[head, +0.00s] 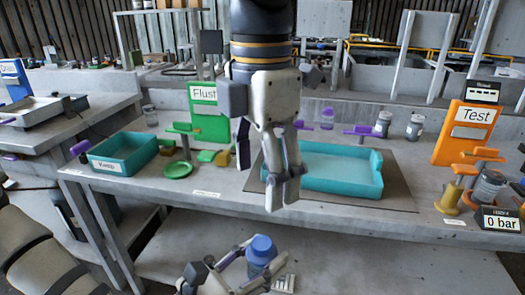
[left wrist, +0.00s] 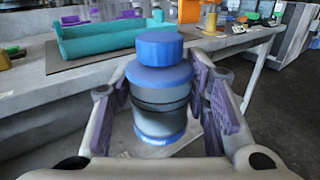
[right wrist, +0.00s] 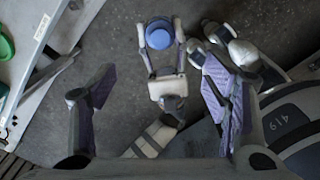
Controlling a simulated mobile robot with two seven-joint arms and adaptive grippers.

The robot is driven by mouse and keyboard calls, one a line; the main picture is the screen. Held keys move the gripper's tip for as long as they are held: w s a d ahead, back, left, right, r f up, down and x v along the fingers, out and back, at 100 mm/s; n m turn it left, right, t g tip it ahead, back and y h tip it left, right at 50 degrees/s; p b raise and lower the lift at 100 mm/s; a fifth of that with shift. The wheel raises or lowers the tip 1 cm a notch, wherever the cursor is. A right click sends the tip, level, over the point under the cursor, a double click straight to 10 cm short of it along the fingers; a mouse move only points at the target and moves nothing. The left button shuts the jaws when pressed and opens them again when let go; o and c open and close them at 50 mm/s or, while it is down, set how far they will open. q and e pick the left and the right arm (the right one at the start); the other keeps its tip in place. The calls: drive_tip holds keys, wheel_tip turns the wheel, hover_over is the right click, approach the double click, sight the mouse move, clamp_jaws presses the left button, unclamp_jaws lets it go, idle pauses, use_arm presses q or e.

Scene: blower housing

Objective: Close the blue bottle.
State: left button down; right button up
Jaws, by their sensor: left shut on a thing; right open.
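The blue bottle (head: 261,250) has a clear grey body with a blue base and blue shoulder in the left wrist view (left wrist: 160,100). A narrower blue cylinder, like a cap (left wrist: 159,48), sits upright on top; I cannot tell how tightly it is seated. My left gripper (head: 254,266) is shut around the bottle's sides and holds it upright in front of the bench. My right gripper (head: 265,178) is open and empty, pointing down above and behind the bottle. In the right wrist view the bottle top (right wrist: 159,33) shows beyond and between its open fingers (right wrist: 158,92).
The bench (head: 215,208) bears a teal tray (head: 330,165) on a dark mat, a "Keep" bin (head: 122,154), a green plate (head: 177,170), and a green "Flush" sign (head: 208,112). An orange "Test" stand (head: 465,133) is at right. Clear floor (right wrist: 115,35) lies below the bottle.

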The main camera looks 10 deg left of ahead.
wheel_tip(320, 180, up, 4)
drive_tip(key=shift+f, duration=0.1)
idle(0.4)
